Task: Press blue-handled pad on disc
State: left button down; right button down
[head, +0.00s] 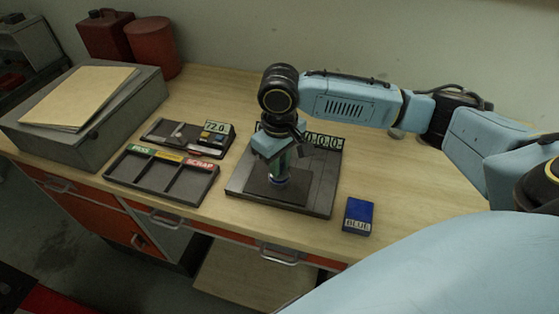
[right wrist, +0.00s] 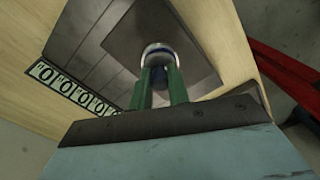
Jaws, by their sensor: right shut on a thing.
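My right gripper (head: 279,167) points down over a dark square plate (head: 262,188) on a grey base block (head: 315,207) on the bench. In the right wrist view, its green fingers (right wrist: 160,88) are shut on a small round thing with a pale rim and a dark blue middle, which looks like the blue-handled pad (right wrist: 158,49). The pad is at or just above the plate; I cannot tell whether it touches. No disc can be made out; the pad and fingers may cover it. My left gripper is not in view.
A blue box marked BLUE (head: 358,216) lies right of the base block. A counter strip (head: 323,141) stands at the block's back. A grey case (head: 88,110) stands farther left.

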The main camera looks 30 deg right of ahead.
jog(key=shift+s+f+p, duration=0.15)
jog(key=shift+f+p, duration=0.1)
jog(key=shift+p, duration=0.3)
dwell(1.5)
jog(key=shift+r, duration=0.1)
notch_tip(320, 180, up, 7)
jog(key=p, duration=1)
jog(key=shift+r, duration=0.1)
jog(key=shift+w, duration=0.2)
